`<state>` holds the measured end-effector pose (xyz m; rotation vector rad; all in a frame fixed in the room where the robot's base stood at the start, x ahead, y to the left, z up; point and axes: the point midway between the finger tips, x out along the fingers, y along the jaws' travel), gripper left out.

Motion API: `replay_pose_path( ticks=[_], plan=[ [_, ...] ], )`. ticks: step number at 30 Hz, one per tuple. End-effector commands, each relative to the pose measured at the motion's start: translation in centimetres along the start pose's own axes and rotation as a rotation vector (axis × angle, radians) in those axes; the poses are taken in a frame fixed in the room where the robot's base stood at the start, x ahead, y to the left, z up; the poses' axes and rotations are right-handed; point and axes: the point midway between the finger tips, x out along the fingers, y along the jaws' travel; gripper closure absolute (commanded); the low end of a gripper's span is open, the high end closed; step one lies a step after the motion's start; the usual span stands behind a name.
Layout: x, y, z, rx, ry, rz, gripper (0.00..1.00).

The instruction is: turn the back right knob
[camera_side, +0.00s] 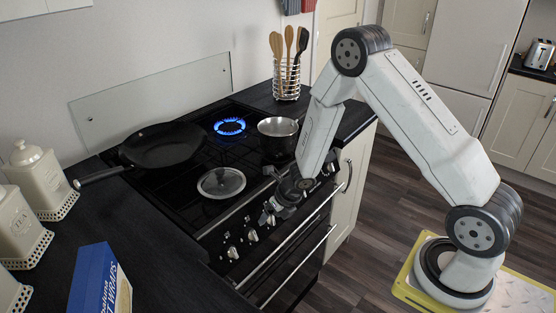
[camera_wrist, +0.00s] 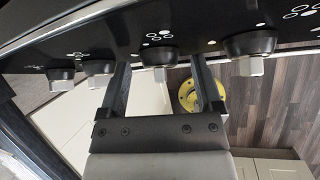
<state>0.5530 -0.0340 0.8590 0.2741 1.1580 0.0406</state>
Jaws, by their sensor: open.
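A row of dark, silver-tipped knobs runs along the cooker's front panel. In the side view, one knob (camera_side: 233,253) is at the near end, with another knob (camera_side: 252,236) beside it. My gripper (camera_side: 283,203) is at the panel farther up the row and hides part of it. In the wrist view my gripper (camera_wrist: 162,68) is open, its fingers on either side of one knob (camera_wrist: 160,57), with visible gaps. I cannot tell its depth around the knob. Another knob (camera_wrist: 248,50) is to the right, and two are to the left. Which knob is the back right one is unclear.
A blue flame (camera_side: 230,127) burns near the glass splashback. A frying pan (camera_side: 163,147), a saucepan (camera_side: 279,132) and a glass lid (camera_side: 221,182) sit on the hob. An oven handle rail (camera_side: 295,252) runs below the knobs.

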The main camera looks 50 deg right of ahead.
Motion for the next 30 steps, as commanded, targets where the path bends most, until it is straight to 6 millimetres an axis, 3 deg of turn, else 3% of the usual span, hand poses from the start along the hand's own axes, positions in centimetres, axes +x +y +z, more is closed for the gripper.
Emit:
replay_pose_path(
  ticks=[2,9,10,30],
  plan=[
    [-0.01,0.00,0.00,0.000,0.000,0.000,0.20],
    [-0.02,0.00,0.01,0.000,0.000,0.000,0.96],
    [-0.03,-0.01,0.01,0.000,0.000,0.000,1.00],
    [-0.03,-0.28,-0.02,0.094,0.000,0.083,1.00]
  ],
)
